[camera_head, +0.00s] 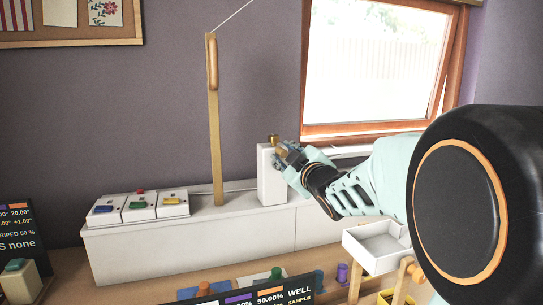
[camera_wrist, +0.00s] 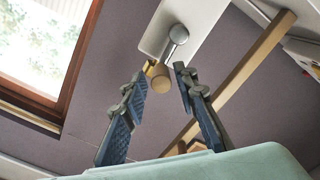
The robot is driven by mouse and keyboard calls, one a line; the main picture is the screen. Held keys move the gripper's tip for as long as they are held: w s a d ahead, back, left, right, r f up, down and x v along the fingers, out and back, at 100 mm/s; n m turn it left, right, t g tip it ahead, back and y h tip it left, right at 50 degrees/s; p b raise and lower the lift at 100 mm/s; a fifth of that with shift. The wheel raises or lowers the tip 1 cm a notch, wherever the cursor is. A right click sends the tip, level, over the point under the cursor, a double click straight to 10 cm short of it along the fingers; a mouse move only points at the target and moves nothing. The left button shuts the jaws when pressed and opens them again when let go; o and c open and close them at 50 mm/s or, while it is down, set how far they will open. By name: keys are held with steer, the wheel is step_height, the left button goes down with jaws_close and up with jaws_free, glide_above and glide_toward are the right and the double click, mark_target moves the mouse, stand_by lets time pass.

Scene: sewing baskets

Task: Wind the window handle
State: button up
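A white upright box (camera_head: 269,175) stands on the white ledge below the window (camera_head: 375,65). A crank handle, with a grey metal hub (camera_wrist: 178,35) and a round wooden knob (camera_wrist: 160,82), is on this box in the wrist view. A brass-coloured part (camera_head: 273,139) shows at the box top in the head view. My gripper (camera_head: 284,156) is beside the box's right side. In the wrist view my gripper (camera_wrist: 159,72) is open, with the knob between or just beyond the fingertips, gaps showing on both sides. My gripper hides part of the handle in the head view.
A tall wooden lever (camera_head: 214,140) with a cord stands left of the box. Switch boxes (camera_head: 139,206) sit further left on the ledge. A white tray (camera_head: 378,250) is below my arm. Coloured spools and display panels line the table front.

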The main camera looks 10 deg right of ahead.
steer(key=shift+o, duration=0.2)
steer(key=shift+s+f, duration=0.1)
steer(key=shift+s, duration=0.05)
steer(key=s+d, duration=0.1)
steer(key=s, duration=0.5)
steer(key=shift+s+d, duration=0.2)
steer(key=shift+s, duration=0.15)
